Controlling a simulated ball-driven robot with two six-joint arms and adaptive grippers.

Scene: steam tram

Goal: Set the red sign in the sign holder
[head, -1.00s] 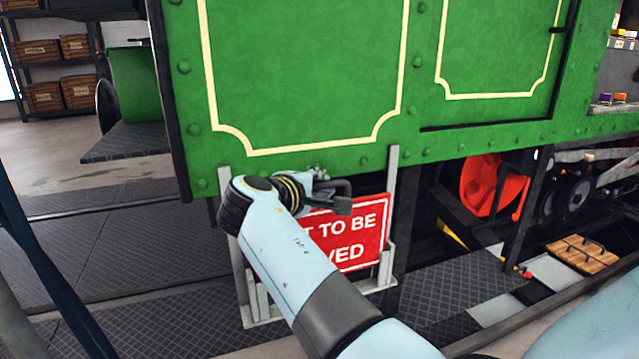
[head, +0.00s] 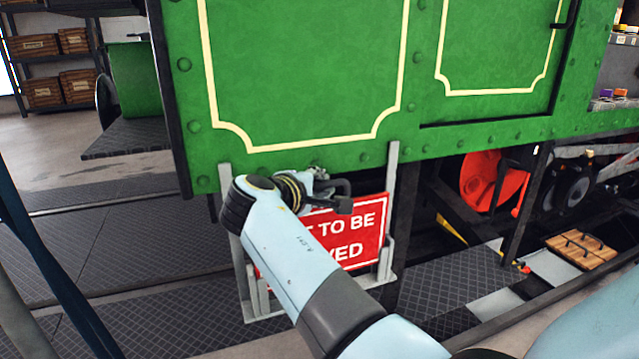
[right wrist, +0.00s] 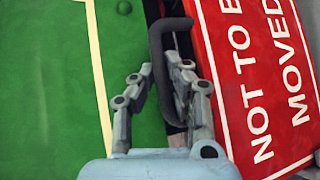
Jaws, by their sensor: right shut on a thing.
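The red sign (head: 358,232) with white lettering stands nearly upright between the two uprights of the grey sign holder (head: 394,175), below the green tram side. A short side piece of the holder overlaps its lower right corner. My right arm hides the sign's left part and much of its lower edge, so I cannot tell if it rests fully on the bottom rail. My right gripper (head: 325,188) is shut on the sign's dark handle (right wrist: 160,50) at the top edge. The right wrist view shows the fingers (right wrist: 168,85) on either side of it. My left gripper is not in view.
The riveted green tram side (head: 300,70) is close behind and above my right gripper. Red wheel parts (head: 480,180) and a wooden board with handles (head: 580,250) are at the right. Dark tread plates (head: 110,260) cover the clear floor at the left.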

